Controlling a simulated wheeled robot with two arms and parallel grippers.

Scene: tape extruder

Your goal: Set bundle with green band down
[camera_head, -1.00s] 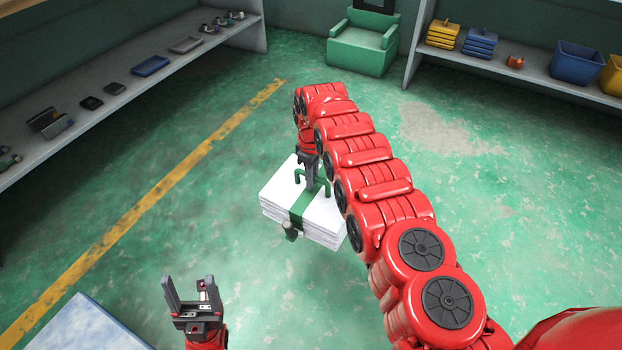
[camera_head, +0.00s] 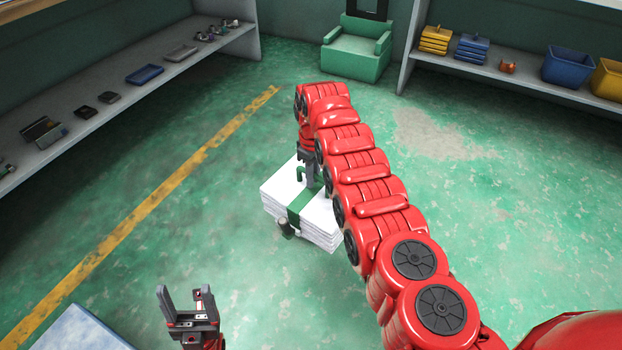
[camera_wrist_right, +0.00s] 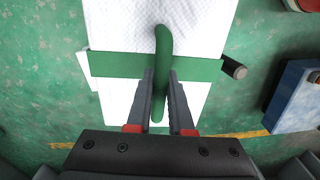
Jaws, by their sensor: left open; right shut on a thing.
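The bundle (camera_head: 283,191) is a stack of white sheets with a green band (camera_head: 301,203) around it and a green handle on top. It is at the middle of the head view, over the green floor; I cannot tell whether it touches the floor. My right gripper (camera_head: 313,180) is above it, shut on the green handle. In the right wrist view the handle (camera_wrist_right: 163,50) runs between the fingers of my right gripper (camera_wrist_right: 160,90), with the white bundle (camera_wrist_right: 120,25) below. My left gripper (camera_head: 188,300) is open and empty at the lower left, apart from the bundle.
A dark cylindrical thing (camera_head: 286,229) sticks out at the bundle's near side. A pale blue-white surface (camera_head: 70,330) is at the lower left. Shelves (camera_head: 110,110) line the left and back right walls. A green armchair (camera_head: 355,48) stands at the back. The floor around the bundle is clear.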

